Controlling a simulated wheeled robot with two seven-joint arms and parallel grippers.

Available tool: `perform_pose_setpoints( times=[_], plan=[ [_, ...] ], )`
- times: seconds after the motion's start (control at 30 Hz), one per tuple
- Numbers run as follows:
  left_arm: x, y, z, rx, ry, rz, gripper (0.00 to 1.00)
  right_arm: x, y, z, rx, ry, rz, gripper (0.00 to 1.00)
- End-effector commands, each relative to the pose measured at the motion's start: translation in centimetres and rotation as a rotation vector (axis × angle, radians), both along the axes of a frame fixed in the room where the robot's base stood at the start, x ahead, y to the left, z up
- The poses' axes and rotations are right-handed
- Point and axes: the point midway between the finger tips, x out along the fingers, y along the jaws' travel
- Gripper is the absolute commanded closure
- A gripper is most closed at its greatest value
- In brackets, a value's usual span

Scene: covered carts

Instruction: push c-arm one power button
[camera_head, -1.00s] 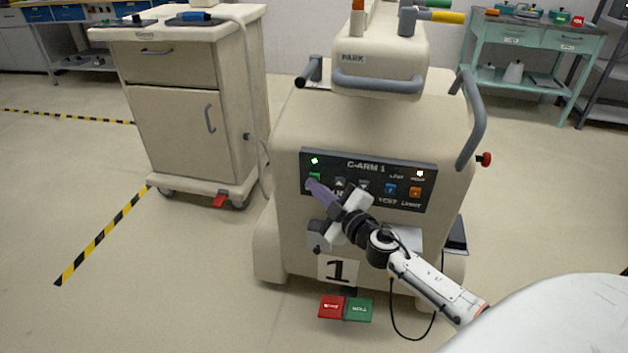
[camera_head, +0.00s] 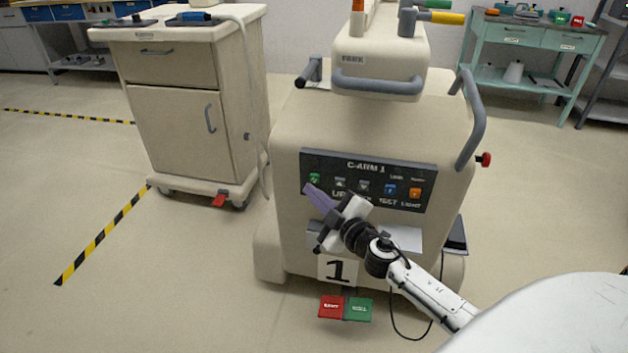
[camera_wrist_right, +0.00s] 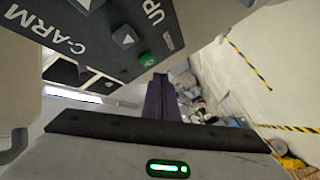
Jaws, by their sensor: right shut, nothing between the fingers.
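The C-arm 1 cart carries a dark control panel (camera_head: 368,181) on its front. The green power button (camera_head: 314,178) is at the panel's left end; it also shows in the right wrist view (camera_wrist_right: 148,59). No lit lamp shows above it. My right gripper (camera_head: 308,188) is shut and empty, its purple fingers pointing up and left with the tips just below the green button. In the right wrist view the closed fingers (camera_wrist_right: 159,82) sit close to the button, with a small gap visible. My left gripper is not in view.
Arrow, blue and orange buttons (camera_head: 415,193) sit along the same panel. A grey handle (camera_head: 378,85) is above it. Red and green pedals (camera_head: 345,308) lie on the floor below. A beige cabinet cart (camera_head: 180,120) stands at left with open floor around it.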

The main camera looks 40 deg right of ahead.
Motion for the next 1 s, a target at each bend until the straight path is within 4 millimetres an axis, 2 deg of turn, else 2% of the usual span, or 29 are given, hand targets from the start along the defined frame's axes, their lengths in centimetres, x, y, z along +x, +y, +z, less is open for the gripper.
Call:
perform_pose_setpoints(
  times=[0.5,1.0],
  plan=[
    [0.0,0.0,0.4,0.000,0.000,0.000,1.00,-3.2,3.7,0.0,0.001,0.001,-0.001,1.00],
    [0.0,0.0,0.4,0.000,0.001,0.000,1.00,-3.4,3.9,0.0,0.000,0.000,-0.001,1.00]
  ],
)
